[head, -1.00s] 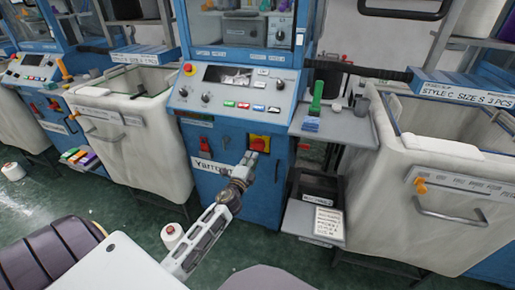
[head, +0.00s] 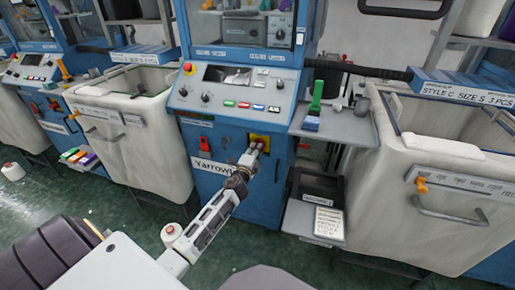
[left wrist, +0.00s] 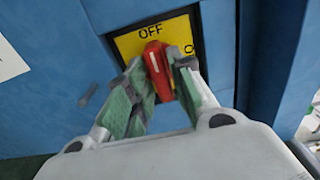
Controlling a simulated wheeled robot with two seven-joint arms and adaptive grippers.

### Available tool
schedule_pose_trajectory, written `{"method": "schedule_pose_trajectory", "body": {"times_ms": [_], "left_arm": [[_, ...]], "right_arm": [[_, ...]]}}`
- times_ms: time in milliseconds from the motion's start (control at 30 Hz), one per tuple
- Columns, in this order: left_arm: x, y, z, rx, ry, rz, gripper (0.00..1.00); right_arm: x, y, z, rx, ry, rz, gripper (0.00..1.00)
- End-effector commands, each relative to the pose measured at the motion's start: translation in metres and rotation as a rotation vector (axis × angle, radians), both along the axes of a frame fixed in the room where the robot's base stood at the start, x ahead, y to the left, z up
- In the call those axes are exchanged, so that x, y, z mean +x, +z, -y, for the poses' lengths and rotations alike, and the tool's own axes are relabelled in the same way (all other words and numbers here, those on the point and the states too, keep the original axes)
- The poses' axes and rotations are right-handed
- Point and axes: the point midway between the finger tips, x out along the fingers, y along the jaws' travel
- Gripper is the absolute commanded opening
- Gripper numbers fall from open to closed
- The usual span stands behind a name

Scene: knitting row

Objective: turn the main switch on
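The main switch is a red handle (left wrist: 157,72) on a yellow plate (left wrist: 128,45) on the blue machine's front. Its plate also shows in the head view (head: 260,137). The handle points toward the word OFF at the plate's top; a partly hidden marking starting with O is at the plate's right side. My left gripper (left wrist: 158,78) has one finger on each side of the handle, with the fingertips against it as far as I can see. In the head view the left gripper (head: 254,152) covers the lower part of the switch. My right gripper is not in view.
The control panel (head: 235,92) with coloured buttons is above the switch, and another red switch (head: 205,143) is to its left. Fabric bins stand left (head: 140,130) and right (head: 425,190). A side shelf (head: 345,125) juts out at the right.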

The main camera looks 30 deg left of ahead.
Motion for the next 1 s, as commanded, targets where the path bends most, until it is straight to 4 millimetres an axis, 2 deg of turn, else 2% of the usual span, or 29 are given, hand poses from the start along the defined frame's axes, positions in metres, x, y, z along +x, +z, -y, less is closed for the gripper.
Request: {"method": "schedule_pose_trajectory", "body": {"times_ms": [167,367,633,1000], "left_arm": [[-0.0001,0.0001,0.0001,0.0,0.0,0.0,0.23],[-0.0002,0.0001,0.0,0.001,0.0,0.0,0.0],[-0.0003,0.0002,0.0002,0.04,0.0,-0.01,0.0],[-0.0002,0.0006,0.0003,0.342,-0.001,-0.082,0.0]], "right_arm": [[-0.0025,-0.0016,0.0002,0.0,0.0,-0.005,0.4],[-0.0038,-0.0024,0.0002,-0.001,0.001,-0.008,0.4],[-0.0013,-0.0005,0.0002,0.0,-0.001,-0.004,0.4],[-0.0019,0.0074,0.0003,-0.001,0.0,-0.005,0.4]]}}
